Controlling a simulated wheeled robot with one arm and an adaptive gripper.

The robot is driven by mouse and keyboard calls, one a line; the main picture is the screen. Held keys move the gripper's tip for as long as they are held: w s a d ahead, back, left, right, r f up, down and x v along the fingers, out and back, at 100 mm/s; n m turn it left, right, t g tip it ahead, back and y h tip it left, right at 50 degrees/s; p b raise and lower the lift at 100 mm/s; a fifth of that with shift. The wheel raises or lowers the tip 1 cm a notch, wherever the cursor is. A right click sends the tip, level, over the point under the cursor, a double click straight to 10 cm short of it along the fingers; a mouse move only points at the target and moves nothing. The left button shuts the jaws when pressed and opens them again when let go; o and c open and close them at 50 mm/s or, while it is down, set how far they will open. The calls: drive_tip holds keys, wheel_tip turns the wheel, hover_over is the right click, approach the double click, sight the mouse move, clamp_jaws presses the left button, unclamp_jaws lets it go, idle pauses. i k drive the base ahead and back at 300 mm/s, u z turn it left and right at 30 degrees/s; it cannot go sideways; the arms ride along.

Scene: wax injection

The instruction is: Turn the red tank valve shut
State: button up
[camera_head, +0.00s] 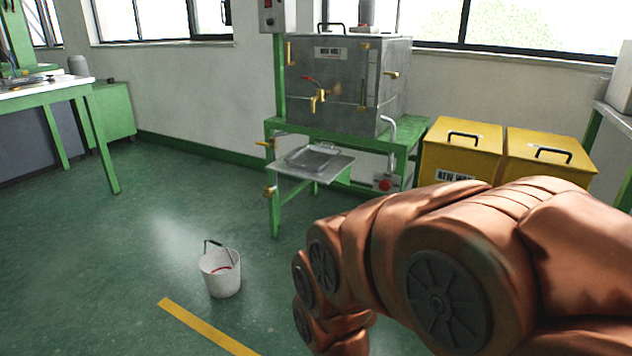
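The red tank valve handle (308,79) sits on a brass tap (318,100) on the front of the grey metal tank (340,85). The handle points up and to the left of the tap. The tank stands on a green frame (350,134) against the back wall. My copper-coloured arm fills the lower right, well in front of the tank and apart from the valve. My gripper is not visible.
A metal tray (315,160) sits below the tap. A white bucket (220,273) stands on the floor in front. Two yellow bins (462,150) stand right of the tank. A green table (45,98) is at left.

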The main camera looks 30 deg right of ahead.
sight(384, 184)
drive_tip(key=u, duration=0.2)
drive_tip(key=i, duration=1.6)
drive_tip(key=z, duration=0.85)
